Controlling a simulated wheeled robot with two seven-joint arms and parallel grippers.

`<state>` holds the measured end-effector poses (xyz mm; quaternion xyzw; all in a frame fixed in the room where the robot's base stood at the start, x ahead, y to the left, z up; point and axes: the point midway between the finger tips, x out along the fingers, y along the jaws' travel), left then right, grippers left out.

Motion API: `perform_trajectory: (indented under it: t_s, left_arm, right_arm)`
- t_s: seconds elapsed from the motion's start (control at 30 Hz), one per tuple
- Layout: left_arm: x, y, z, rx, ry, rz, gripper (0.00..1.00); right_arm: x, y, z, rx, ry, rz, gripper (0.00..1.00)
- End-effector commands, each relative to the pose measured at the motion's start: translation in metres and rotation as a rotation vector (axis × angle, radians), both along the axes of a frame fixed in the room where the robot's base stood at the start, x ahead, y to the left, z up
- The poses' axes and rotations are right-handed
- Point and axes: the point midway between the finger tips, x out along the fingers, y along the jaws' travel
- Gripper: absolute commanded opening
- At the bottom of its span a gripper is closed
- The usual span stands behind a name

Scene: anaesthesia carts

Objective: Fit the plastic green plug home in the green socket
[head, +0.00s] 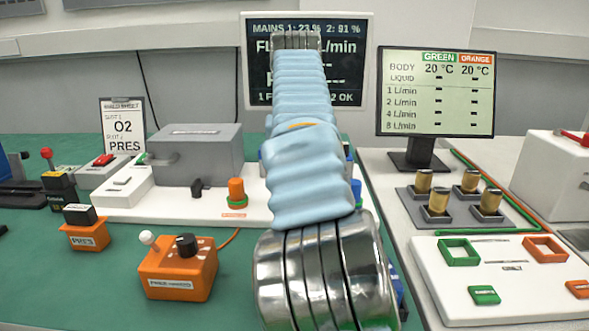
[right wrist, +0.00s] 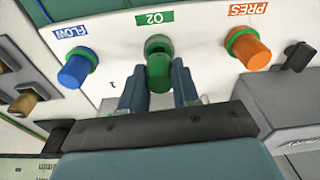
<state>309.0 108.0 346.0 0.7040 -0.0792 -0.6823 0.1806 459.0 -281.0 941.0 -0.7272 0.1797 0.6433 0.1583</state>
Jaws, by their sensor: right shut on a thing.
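The green plug (right wrist: 159,72) is between the two fingers of my right gripper (right wrist: 159,88), which is shut on it, in the right wrist view. The green socket (right wrist: 157,41), a green ring under the O2 label, is just above the plug in the picture. A dark opening shows inside the ring. The plug's end overlaps the socket's near edge; I cannot tell whether it has entered. In the head view my blue-sleeved arm hides plug, socket and right gripper. My left gripper is in neither view.
In the right wrist view, a blue plug (right wrist: 76,68) under FLOW and an orange plug (right wrist: 248,48) under PRES flank the socket on the white panel (right wrist: 108,50). An orange box (head: 178,270) stands in front.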

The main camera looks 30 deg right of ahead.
Motion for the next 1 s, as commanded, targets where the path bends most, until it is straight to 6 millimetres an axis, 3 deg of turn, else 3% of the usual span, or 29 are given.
perform_trajectory:
  t_s: [1.0]
  left_arm:
    - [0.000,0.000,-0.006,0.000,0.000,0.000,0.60]
  right_arm:
    - [0.000,0.000,-0.015,0.001,0.000,0.000,0.01]
